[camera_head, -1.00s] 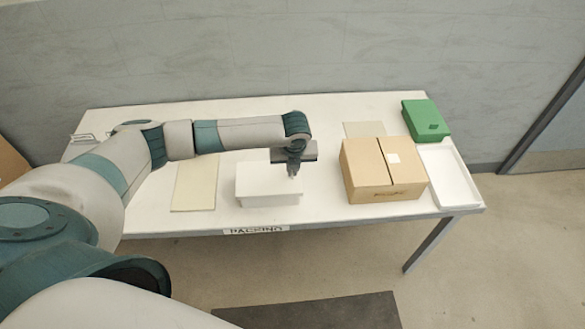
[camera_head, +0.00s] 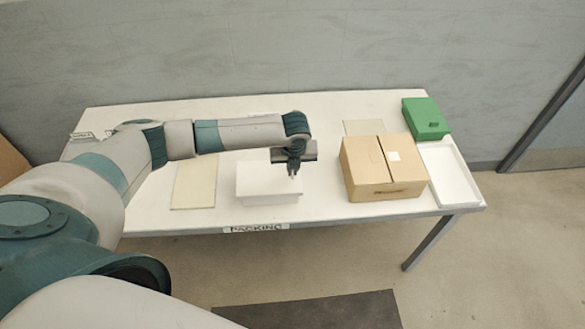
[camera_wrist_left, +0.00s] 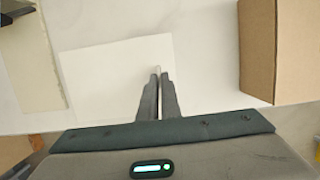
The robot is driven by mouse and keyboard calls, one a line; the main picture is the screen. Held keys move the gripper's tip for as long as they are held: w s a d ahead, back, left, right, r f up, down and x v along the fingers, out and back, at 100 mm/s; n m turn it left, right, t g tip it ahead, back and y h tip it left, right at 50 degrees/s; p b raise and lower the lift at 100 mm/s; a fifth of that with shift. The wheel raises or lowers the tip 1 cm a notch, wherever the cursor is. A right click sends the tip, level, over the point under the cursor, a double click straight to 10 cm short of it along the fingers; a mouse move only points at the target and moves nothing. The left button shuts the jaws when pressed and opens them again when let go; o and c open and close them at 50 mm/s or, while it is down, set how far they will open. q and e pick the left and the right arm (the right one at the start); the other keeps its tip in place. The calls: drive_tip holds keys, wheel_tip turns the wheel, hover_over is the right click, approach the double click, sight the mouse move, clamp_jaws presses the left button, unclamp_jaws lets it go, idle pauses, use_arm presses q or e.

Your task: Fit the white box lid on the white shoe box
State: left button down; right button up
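A white box (camera_head: 262,183) stands near the table's front edge in the head view, left of the cardboard carton. Its top looks flat and closed; I cannot tell whether a separate lid lies on it. Its pale top also shows in the left wrist view (camera_wrist_left: 105,85). My left gripper (camera_head: 294,173) points down at the right end of this top. In the wrist view its fingers (camera_wrist_left: 159,80) are close together near the right edge, with a pale strip between them. Whether they grip it is unclear. My right gripper is out of view.
A cardboard carton (camera_head: 382,172) stands right of the white box. A shallow white tray-like piece (camera_head: 450,180) lies at the table's right end, near a green box (camera_head: 426,119). A flat beige sheet (camera_head: 194,185) lies to the left.

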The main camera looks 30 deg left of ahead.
use_arm(q)
drive_tip(key=shift+f+b, duration=0.3)
drive_tip(key=shift+f, duration=0.45)
idle(0.4)
drive_tip(key=c, duration=1.9)
unclamp_jaws()
drive_tip(key=b+v, duration=0.4)
drive_tip(key=v, duration=1.3)
drive_tip(key=shift+r, duration=0.2)
drive_tip(key=shift+s+d, duration=0.1)
